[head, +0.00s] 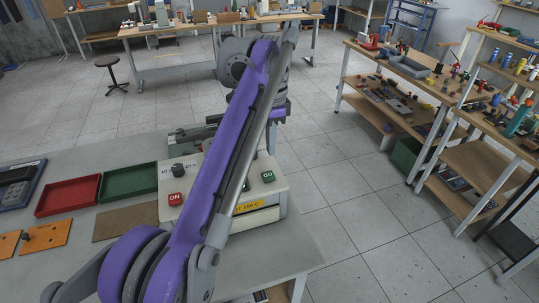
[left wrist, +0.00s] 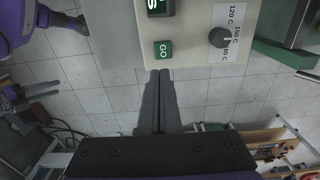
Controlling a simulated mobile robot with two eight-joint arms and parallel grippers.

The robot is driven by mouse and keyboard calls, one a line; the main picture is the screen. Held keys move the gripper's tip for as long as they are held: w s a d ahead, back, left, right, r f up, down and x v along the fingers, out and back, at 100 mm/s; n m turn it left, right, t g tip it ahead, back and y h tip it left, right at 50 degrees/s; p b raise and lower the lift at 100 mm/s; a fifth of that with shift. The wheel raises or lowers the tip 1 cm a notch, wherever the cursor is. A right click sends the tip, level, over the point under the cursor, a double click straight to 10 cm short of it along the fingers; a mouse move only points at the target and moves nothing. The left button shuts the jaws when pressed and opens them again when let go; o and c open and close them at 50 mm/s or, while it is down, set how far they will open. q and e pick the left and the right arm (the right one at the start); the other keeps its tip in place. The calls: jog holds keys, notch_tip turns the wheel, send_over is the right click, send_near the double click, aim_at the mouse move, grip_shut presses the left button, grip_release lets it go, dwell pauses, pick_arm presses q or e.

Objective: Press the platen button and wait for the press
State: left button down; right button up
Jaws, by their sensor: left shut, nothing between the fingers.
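The white control box (head: 240,192) stands on the grey bench, with a red ON button (head: 175,199) at its left and a green GO button (head: 267,176) at its right. The GO button shows in the left wrist view (left wrist: 164,49) near the box's edge. In the head view my left arm covers the middle of the box.
A black knob (head: 178,170) with temperature marks sits on the box. A red tray (head: 68,196) and a green tray (head: 129,181) lie left of it, and an orange plate (head: 47,236) is nearer. Loaded shelves (head: 480,155) stand at the right. The floor between is clear.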

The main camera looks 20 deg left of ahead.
pick_arm(q)
notch_tip(320, 180, up, 5)
jog(key=shift+d+p, duration=0.1)
jog(key=shift+p, duration=0.55)
pick_arm(e)
jog(key=shift+w+r, duration=0.25)
jog(key=shift+r, duration=0.35)
jog(key=shift+w+r, duration=0.25)
jog(key=shift+r, duration=0.3)
pick_arm(q)
jog(key=s+a+f+n+t, duration=0.1)
jog(key=s+f+n+t, duration=0.1)
jog(key=s+f, duration=0.6)
jog(key=s+a+f+n+t, duration=0.1)
jog(key=s+f+n, duration=0.4)
jog(key=s+f, duration=0.4)
jog(key=s+a+f+n+t, duration=0.1)
jog(key=s+f+n, duration=0.3)
jog(key=s+f, duration=0.4)
jog(key=shift+s+f+t, duration=0.2)
jog(key=shift+f+t, duration=0.55)
jog(key=shift+t, duration=0.05)
dwell(2.6)
